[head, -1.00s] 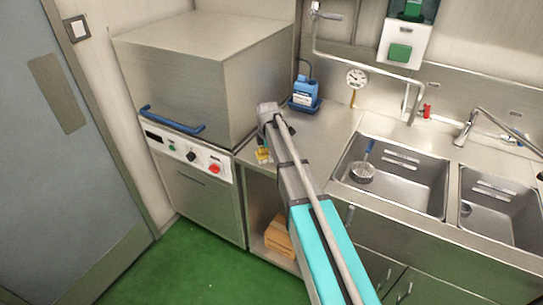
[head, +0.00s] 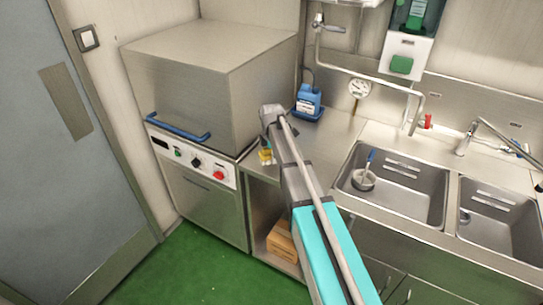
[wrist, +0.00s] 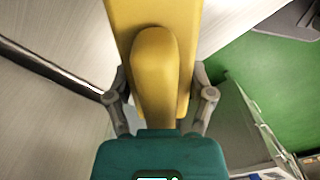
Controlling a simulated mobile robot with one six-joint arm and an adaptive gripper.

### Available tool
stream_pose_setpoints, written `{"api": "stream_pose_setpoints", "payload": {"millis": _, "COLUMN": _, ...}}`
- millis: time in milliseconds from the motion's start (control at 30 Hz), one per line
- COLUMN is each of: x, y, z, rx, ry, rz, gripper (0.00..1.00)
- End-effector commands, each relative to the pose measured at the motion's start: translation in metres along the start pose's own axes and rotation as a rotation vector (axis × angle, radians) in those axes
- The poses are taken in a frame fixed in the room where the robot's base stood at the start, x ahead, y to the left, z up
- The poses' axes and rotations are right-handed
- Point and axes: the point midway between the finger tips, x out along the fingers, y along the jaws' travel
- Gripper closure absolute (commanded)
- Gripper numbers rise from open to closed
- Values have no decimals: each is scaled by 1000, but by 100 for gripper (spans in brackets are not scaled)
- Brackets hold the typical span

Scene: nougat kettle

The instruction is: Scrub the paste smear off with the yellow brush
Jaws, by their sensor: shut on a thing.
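The yellow brush (wrist: 155,75) fills the upper middle of the wrist view, with its rounded handle towards me. My gripper (wrist: 162,98) is shut on it, with one finger on each side. In the head view a small part of the yellow brush (head: 265,157) shows beside my arm, over the left end of the steel counter. My gripper is mostly hidden there behind my own wrist. The brush's bristles are hidden. I cannot make out the paste smear in either view.
A steel box machine (head: 205,75) with a blue handle stands left of the counter (head: 325,135). A blue bottle (head: 309,100) stands at the counter's back. Right are two sinks; the left sink (head: 415,195) holds a round metal pan (head: 363,181) with a blue handle.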

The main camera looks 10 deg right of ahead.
Motion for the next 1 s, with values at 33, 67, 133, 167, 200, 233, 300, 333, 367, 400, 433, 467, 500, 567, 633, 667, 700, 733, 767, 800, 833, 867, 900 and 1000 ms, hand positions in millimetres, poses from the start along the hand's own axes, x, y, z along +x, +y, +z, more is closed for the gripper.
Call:
{"api": "stream_pose_setpoints", "payload": {"millis": 33, "x": -8, "y": 0, "z": 0, "rx": 0, "ry": 0, "rz": 0, "gripper": 75}}
{"api": "stream_pose_setpoints", "payload": {"millis": 67, "x": -10, "y": 0, "z": 0, "rx": 0, "ry": 0, "rz": 0, "gripper": 75}}
{"api": "stream_pose_setpoints", "payload": {"millis": 133, "x": -15, "y": 0, "z": 0, "rx": 0, "ry": 0, "rz": 0, "gripper": 75}}
{"api": "stream_pose_setpoints", "payload": {"millis": 167, "x": -17, "y": 0, "z": 0, "rx": 0, "ry": 0, "rz": 0, "gripper": 75}}
{"api": "stream_pose_setpoints", "payload": {"millis": 200, "x": -19, "y": 0, "z": 0, "rx": 0, "ry": 0, "rz": 0, "gripper": 75}}
{"api": "stream_pose_setpoints", "payload": {"millis": 233, "x": -20, "y": 0, "z": 0, "rx": 0, "ry": 0, "rz": 0, "gripper": 75}}
{"api": "stream_pose_setpoints", "payload": {"millis": 300, "x": -22, "y": 0, "z": 0, "rx": 0, "ry": 0, "rz": 0, "gripper": 75}}
{"api": "stream_pose_setpoints", "payload": {"millis": 333, "x": -23, "y": 0, "z": 0, "rx": 0, "ry": 0, "rz": 0, "gripper": 75}}
{"api": "stream_pose_setpoints", "payload": {"millis": 367, "x": -23, "y": 0, "z": 0, "rx": 0, "ry": 0, "rz": 0, "gripper": 75}}
{"api": "stream_pose_setpoints", "payload": {"millis": 400, "x": -23, "y": 0, "z": 0, "rx": 0, "ry": 0, "rz": 0, "gripper": 75}}
{"api": "stream_pose_setpoints", "payload": {"millis": 433, "x": -23, "y": 0, "z": 0, "rx": 0, "ry": 0, "rz": 0, "gripper": 75}}
{"api": "stream_pose_setpoints", "payload": {"millis": 467, "x": -23, "y": 0, "z": 0, "rx": 0, "ry": 0, "rz": 0, "gripper": 75}}
{"api": "stream_pose_setpoints", "payload": {"millis": 500, "x": -23, "y": 0, "z": 0, "rx": 0, "ry": 0, "rz": 0, "gripper": 75}}
{"api": "stream_pose_setpoints", "payload": {"millis": 567, "x": -22, "y": 0, "z": 0, "rx": 0, "ry": 0, "rz": 0, "gripper": 75}}
{"api": "stream_pose_setpoints", "payload": {"millis": 633, "x": -22, "y": 0, "z": 0, "rx": 0, "ry": 0, "rz": 0, "gripper": 75}}
{"api": "stream_pose_setpoints", "payload": {"millis": 667, "x": -22, "y": 0, "z": 0, "rx": 0, "ry": 0, "rz": 0, "gripper": 75}}
{"api": "stream_pose_setpoints", "payload": {"millis": 700, "x": -23, "y": 0, "z": 0, "rx": 0, "ry": 0, "rz": 0, "gripper": 75}}
{"api": "stream_pose_setpoints", "payload": {"millis": 733, "x": -23, "y": 0, "z": 0, "rx": 0, "ry": 0, "rz": 0, "gripper": 75}}
{"api": "stream_pose_setpoints", "payload": {"millis": 767, "x": -24, "y": 0, "z": 0, "rx": 0, "ry": 0, "rz": 0, "gripper": 75}}
{"api": "stream_pose_setpoints", "payload": {"millis": 800, "x": -25, "y": 0, "z": 0, "rx": 0, "ry": 0, "rz": 0, "gripper": 75}}
{"api": "stream_pose_setpoints", "payload": {"millis": 833, "x": -26, "y": 0, "z": 0, "rx": 0, "ry": 0, "rz": 0, "gripper": 75}}
{"api": "stream_pose_setpoints", "payload": {"millis": 867, "x": -28, "y": 0, "z": 0, "rx": 0, "ry": 0, "rz": 0, "gripper": 75}}
{"api": "stream_pose_setpoints", "payload": {"millis": 900, "x": -30, "y": 0, "z": 0, "rx": 0, "ry": 0, "rz": 0, "gripper": 75}}
{"api": "stream_pose_setpoints", "payload": {"millis": 1000, "x": -38, "y": 0, "z": 0, "rx": 0, "ry": 0, "rz": 0, "gripper": 75}}
